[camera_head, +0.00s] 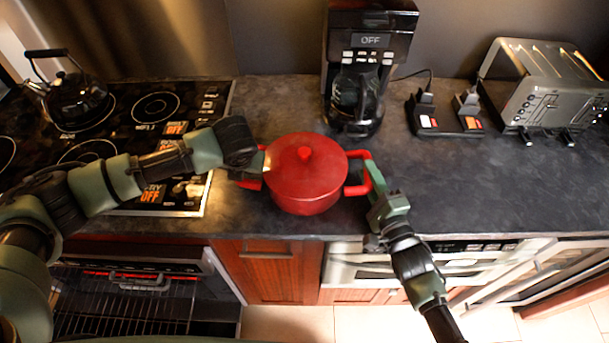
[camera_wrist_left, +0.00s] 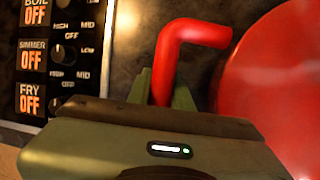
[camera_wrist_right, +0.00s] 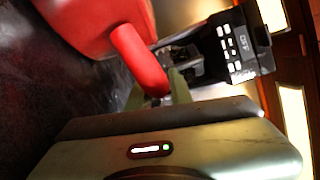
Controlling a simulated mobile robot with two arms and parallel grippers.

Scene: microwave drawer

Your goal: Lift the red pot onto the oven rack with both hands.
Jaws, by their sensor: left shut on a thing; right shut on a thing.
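The red pot (camera_head: 305,184) with its lid on stands on the dark countertop near its front edge, upright as far as I can tell. My left gripper (camera_head: 258,168) is shut on the pot's left handle; in the left wrist view the red handle (camera_wrist_left: 186,50) rises from between the fingers. My right gripper (camera_head: 374,186) is shut on the pot's right handle (camera_head: 361,172); the right wrist view shows that handle (camera_wrist_right: 140,60) between the fingers. The oven rack (camera_head: 130,305) lies in the open oven at lower left, below the stove; my left arm hides part of that area.
The stove (camera_head: 150,107) with a black kettle (camera_head: 77,100) is at left. A coffee maker (camera_head: 357,95) stands behind the pot. A charger block (camera_head: 445,118) and a toaster (camera_head: 545,90) are at right. The counter right of the pot is clear.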

